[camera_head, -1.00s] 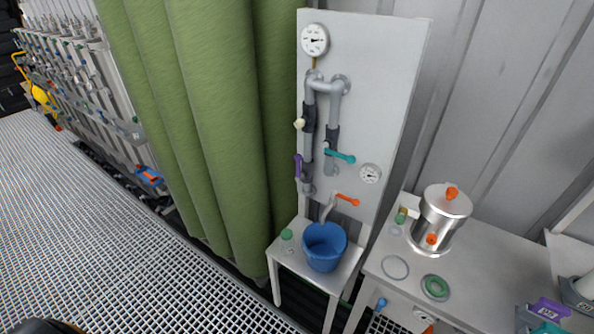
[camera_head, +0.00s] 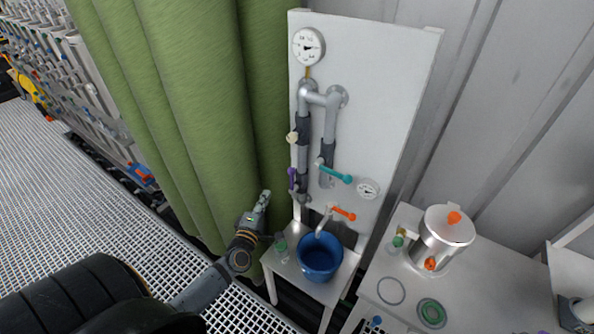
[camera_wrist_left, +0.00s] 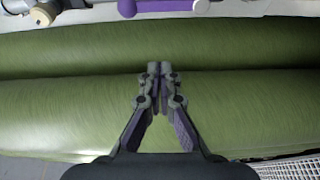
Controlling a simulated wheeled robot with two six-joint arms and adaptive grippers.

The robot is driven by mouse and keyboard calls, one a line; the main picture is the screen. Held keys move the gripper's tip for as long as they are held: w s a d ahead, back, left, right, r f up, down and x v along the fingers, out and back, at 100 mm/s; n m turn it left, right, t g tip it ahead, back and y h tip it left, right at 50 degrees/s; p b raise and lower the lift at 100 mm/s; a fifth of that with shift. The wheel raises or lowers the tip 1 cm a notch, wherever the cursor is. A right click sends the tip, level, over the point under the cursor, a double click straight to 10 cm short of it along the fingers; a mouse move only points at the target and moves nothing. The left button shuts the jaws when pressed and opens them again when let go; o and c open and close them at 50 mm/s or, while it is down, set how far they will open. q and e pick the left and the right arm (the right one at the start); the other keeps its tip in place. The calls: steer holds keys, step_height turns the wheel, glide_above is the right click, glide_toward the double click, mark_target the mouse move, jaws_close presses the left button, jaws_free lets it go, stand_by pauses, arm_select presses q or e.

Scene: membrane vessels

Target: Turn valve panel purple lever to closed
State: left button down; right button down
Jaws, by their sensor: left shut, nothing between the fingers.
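The valve panel (camera_head: 385,90) is a white upright board with grey pipes and gauges. Its purple lever (camera_head: 292,179) sits low on the left pipe and points roughly along that pipe. In the left wrist view the purple lever (camera_wrist_left: 150,7) shows at the top edge, lying along the pipe and partly cut off. My left gripper (camera_head: 264,197) is shut and empty, below and left of the purple lever, in front of the green curtain. In the left wrist view the fingertips (camera_wrist_left: 160,68) are together and apart from the lever. My right gripper is not in view.
A teal lever (camera_head: 337,174), an orange lever (camera_head: 343,213) and a cream knob (camera_head: 291,137) are near the purple lever. A blue bucket (camera_head: 319,259) stands on a small white table below. The green curtain (camera_head: 185,110) hangs left of the panel.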

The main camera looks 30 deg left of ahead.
mark_target(292, 181)
arm_select(q)
steer(key=w+d, duration=0.1)
steer(key=w, duration=0.8)
steer(key=shift+d+r+p, duration=0.25)
steer(key=shift+p, duration=0.1)
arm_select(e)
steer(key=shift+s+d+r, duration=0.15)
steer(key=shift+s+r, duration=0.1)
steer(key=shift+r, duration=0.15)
arm_select(q)
steer(key=shift+w, duration=0.15)
steer(key=shift+d, duration=0.1)
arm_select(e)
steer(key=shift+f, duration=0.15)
